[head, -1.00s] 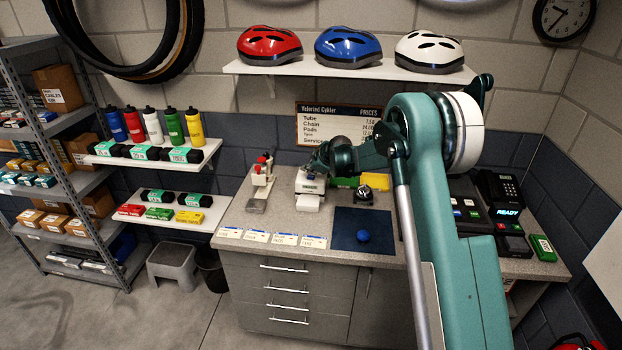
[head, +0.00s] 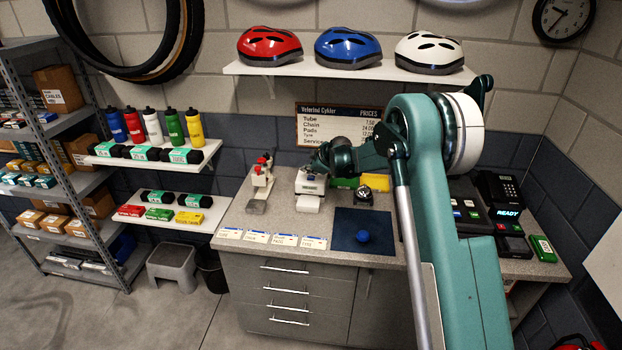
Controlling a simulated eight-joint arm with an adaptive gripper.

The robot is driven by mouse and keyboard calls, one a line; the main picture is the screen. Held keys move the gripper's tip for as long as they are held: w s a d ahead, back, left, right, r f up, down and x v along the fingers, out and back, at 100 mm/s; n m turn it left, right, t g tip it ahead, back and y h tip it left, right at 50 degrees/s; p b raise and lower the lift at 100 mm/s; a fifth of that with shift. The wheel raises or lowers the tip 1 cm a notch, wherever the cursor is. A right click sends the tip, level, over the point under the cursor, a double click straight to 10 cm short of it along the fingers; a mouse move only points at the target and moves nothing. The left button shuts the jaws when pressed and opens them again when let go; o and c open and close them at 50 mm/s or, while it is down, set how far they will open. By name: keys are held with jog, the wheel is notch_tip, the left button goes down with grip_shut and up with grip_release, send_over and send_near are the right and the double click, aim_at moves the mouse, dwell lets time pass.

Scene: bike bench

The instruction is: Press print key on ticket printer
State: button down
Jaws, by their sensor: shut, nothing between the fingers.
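The ticket printer (head: 310,187) is a small white box on the counter, with a white paper slip (head: 308,203) at its front. My gripper (head: 317,167) is a dark shape at the printer's back top edge, shut and holding nothing. It is small in the head view, and its fingertips overlap the top of the printer. I cannot tell whether they touch it. The print key is too small or hidden to make out.
A white stand with red parts (head: 260,185) is left of the printer. A bell-like item (head: 364,195) and a blue mat (head: 362,230) with a blue ball are to the right. Price cards (head: 272,238) lie along the front edge. A card terminal (head: 500,190) stands far right.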

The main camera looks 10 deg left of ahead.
aim_at(308, 178)
jog(key=shift+f, duration=0.25)
jog(key=shift+f+b, duration=0.25)
jog(key=shift+b, duration=0.2)
jog(key=shift+f, duration=0.1)
dwell(0.6)
jog(key=shift+r, duration=0.6)
dwell(0.4)
jog(key=shift+r+p, duration=0.3)
jog(key=shift+r, duration=2.7)
